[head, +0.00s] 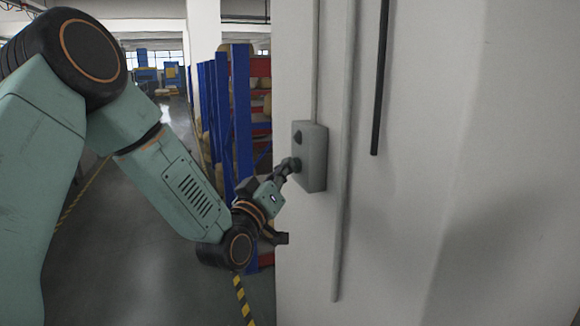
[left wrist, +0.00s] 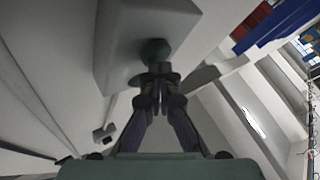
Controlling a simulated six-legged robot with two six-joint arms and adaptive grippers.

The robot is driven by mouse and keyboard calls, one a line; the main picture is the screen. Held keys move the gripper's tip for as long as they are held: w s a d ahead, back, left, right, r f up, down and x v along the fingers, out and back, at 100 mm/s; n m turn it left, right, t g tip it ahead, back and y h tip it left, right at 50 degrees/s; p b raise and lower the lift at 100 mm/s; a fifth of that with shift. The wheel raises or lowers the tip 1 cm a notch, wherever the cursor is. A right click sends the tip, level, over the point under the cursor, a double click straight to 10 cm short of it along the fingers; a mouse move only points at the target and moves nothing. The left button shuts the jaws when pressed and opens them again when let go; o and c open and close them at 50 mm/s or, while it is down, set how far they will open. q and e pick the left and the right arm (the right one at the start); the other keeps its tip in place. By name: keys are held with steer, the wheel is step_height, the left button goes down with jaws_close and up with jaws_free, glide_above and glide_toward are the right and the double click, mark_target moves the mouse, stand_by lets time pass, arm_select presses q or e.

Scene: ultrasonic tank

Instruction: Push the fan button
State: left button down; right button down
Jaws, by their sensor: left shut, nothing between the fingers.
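A grey control box (head: 313,158) is mounted on the white wall, with a dark round button (head: 297,136) on the upper part of its face. My left gripper (head: 289,167) is shut and empty, with its tips at the lower part of that face, where a second dark button (head: 296,161) shows. In the left wrist view, the closed fingertips (left wrist: 157,76) are right at a dark greenish round button (left wrist: 153,52) on the box (left wrist: 120,45). They seem to touch it, but I cannot tell whether it is pressed in. My right gripper is not in view.
The wall (head: 430,200) fills the right side, with a thin conduit (head: 343,200) and a dark vertical bar (head: 381,80). Blue racks (head: 225,110) with red shelves stand behind the gripper. The grey floor (head: 140,260) to the left is open, with yellow-black tape (head: 243,300).

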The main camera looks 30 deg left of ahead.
arm_select(q)
steer(key=shift+w+d, duration=0.1)
stand_by(0.4)
steer(key=shift+w+d+b, duration=0.1)
steer(key=shift+d+b, duration=0.05)
steer(key=shift+b, duration=0.3)
stand_by(0.5)
steer(key=s+a+p, duration=0.4)
steer(key=p, duration=0.1)
steer(key=shift+s, duration=0.25)
steer(key=shift+w+f, duration=0.1)
steer(key=shift+f, duration=0.05)
